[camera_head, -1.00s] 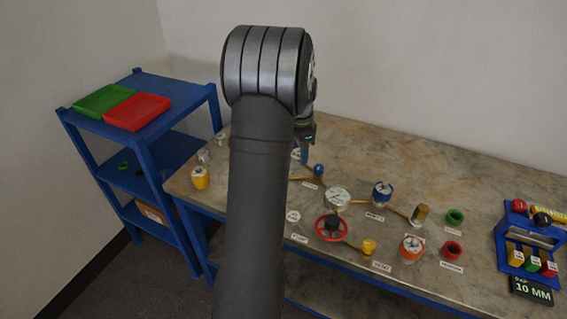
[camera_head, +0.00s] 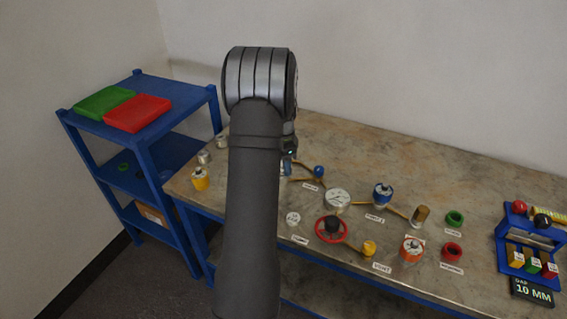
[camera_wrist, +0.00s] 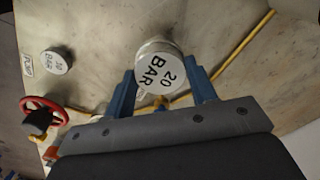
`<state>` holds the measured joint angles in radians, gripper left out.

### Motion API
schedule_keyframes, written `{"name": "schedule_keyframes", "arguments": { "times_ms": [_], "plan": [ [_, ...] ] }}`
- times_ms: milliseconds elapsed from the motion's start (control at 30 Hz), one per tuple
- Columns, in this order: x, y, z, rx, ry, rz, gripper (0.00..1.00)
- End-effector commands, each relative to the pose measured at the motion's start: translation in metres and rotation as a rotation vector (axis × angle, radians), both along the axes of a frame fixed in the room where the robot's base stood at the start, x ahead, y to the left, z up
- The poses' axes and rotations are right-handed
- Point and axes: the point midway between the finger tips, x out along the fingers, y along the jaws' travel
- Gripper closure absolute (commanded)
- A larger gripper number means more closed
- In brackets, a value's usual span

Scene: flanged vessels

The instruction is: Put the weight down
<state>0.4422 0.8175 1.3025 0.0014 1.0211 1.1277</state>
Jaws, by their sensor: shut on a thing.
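My gripper (camera_wrist: 161,66) has its two blue fingers closed on either side of a pale metal weight marked "20 BAR" (camera_wrist: 160,70) in the wrist view. The weight's marked top faces the camera. I cannot tell whether its base touches the bench. In the head view my arm hides the weight, and only a bit of blue finger of my gripper (camera_head: 287,166) shows at the arm's right edge. A second, similar weight (camera_head: 293,218) stands by a label on the bench; it also shows at upper left in the wrist view (camera_wrist: 57,61).
A red handwheel (camera_head: 331,229), a round gauge (camera_head: 337,199), a blue-topped vessel (camera_head: 382,194) and an orange-collared one (camera_head: 411,249) stand on the bench (camera_head: 350,145). Silver cylinders (camera_head: 205,157) stand at its left end. The bench's back strip is clear.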

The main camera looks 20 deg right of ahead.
Motion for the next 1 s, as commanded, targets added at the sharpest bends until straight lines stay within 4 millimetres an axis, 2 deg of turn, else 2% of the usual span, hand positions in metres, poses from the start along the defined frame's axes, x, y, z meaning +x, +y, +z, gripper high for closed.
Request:
{"name": "schedule_keyframes", "arguments": {
  "times_ms": [133,167,233,267,533,633,767,1000],
  "plan": [
    [0.0,0.0,-0.003,0.0,0.0,0.0,0.84],
    [0.0,0.0,-0.003,0.0,0.0,0.0,0.43],
    [0.0,0.0,-0.003,0.0,0.0,0.0,0.29],
    [0.0,0.0,-0.003,0.0,0.0,0.0,0.27],
    [0.0,0.0,-0.002,0.0,0.0,0.0,0.27],
    [0.0,0.0,0.005,-0.001,-0.002,0.0,0.27],
    [0.001,-0.001,0.025,-0.002,-0.004,0.0,0.27],
    [0.001,-0.001,0.078,-0.003,-0.004,0.0,0.27]
  ]
}}
